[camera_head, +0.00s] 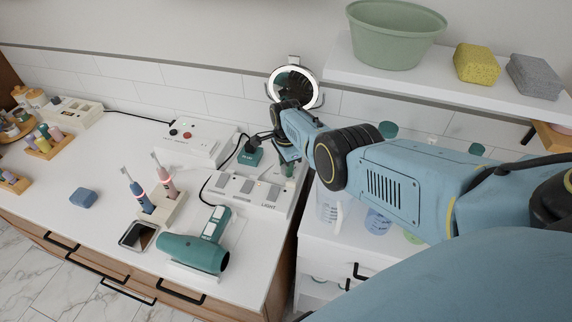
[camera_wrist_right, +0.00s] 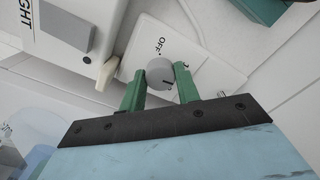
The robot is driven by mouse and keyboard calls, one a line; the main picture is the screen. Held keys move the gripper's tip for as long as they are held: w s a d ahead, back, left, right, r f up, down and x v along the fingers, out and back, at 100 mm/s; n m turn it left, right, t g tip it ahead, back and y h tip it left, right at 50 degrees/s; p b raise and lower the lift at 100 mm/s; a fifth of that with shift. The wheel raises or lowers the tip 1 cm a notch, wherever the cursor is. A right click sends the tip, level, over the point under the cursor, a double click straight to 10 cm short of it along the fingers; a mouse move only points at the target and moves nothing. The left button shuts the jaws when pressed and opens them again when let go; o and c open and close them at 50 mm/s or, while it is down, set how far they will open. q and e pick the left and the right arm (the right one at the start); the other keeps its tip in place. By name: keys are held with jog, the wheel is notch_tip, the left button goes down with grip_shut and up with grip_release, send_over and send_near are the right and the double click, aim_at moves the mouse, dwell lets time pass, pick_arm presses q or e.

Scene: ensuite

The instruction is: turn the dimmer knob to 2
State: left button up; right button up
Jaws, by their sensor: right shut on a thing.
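The dimmer knob (camera_wrist_right: 159,72) is a grey round knob with a dark mark on its face. It sits on a white plate (camera_wrist_right: 150,40) printed "OFF" in the right wrist view. The green fingers of my right gripper (camera_wrist_right: 160,86) are closed on the knob, one on each side. In the head view my right gripper (camera_head: 289,166) reaches down to the right end of the white switch box (camera_head: 262,207) labelled "LIGHT", and the knob itself cannot be made out. The knob's other scale marks are not readable. My left gripper is not in view.
A teal hair dryer (camera_head: 195,252) lies in front of the switch box. A round mirror (camera_head: 293,88) stands behind my right wrist. Toothbrushes in a holder (camera_head: 163,207) stand to the left.

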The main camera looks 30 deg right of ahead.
jog(key=m, duration=0.4)
jog(key=shift+m, duration=2.6)
jog(key=shift+d, duration=0.1)
jog(key=o, duration=1)
